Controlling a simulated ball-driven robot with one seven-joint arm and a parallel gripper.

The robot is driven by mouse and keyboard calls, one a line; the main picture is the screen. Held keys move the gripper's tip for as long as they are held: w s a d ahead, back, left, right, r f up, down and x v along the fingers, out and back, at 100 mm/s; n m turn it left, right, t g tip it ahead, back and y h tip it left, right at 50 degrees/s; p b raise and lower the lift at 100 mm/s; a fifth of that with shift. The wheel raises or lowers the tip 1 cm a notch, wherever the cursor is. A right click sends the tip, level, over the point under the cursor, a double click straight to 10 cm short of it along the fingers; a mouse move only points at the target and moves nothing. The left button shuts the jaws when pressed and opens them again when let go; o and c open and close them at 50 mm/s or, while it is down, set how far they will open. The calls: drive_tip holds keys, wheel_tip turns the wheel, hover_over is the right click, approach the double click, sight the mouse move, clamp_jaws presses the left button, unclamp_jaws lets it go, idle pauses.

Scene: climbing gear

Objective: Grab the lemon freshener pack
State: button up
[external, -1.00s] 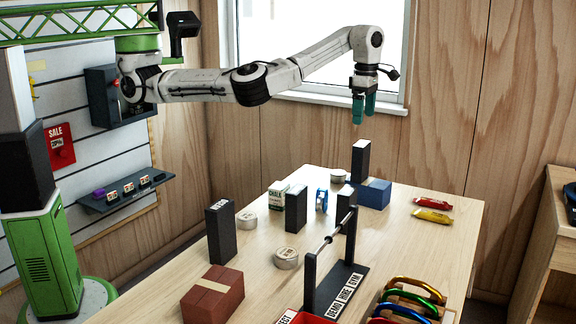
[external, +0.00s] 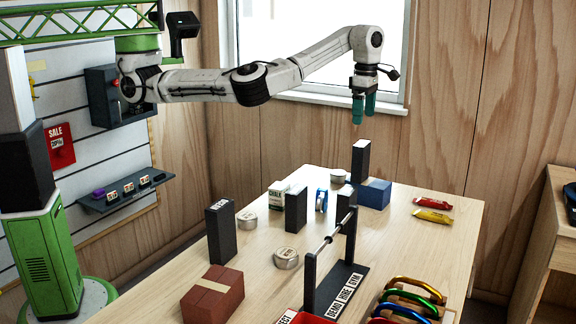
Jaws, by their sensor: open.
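A yellow pack (external: 433,216) lies flat near the right edge of the table and looks like the lemon freshener pack, though its label is too small to read. A red pack (external: 433,203) of similar shape lies just behind it. My gripper (external: 363,113) points down, open and empty, high above the far part of the table. It is to the left of the yellow pack and well above it, touching nothing.
A dark upright block (external: 360,162) and a blue box (external: 375,194) stand below my gripper. A rack with a bar (external: 335,240), colourful carabiners (external: 408,298), a brick-red block (external: 212,296) and round tins (external: 286,258) occupy the nearer table. Bare tabletop surrounds the packs.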

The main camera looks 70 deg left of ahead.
idle(0.4)
drive_tip(key=b, duration=0.4)
approach(297, 203)
drive_tip(key=shift+n, duration=0.3)
drive_tip(key=a, duration=0.1)
drive_tip(key=w+a, duration=0.1)
drive_tip(key=a+f, duration=0.1)
drive_tip(key=shift+w+a, duration=0.25)
drive_tip(key=shift+a, duration=0.1)
drive_tip(key=shift+s+f, duration=0.25)
drive_tip(key=shift+s, duration=0.05)
wheel_tip(297, 203, down, 11)
drive_tip(key=shift+r+p, duration=0.2)
drive_tip(key=shift+p, duration=0.2)
drive_tip(key=c, duration=1)
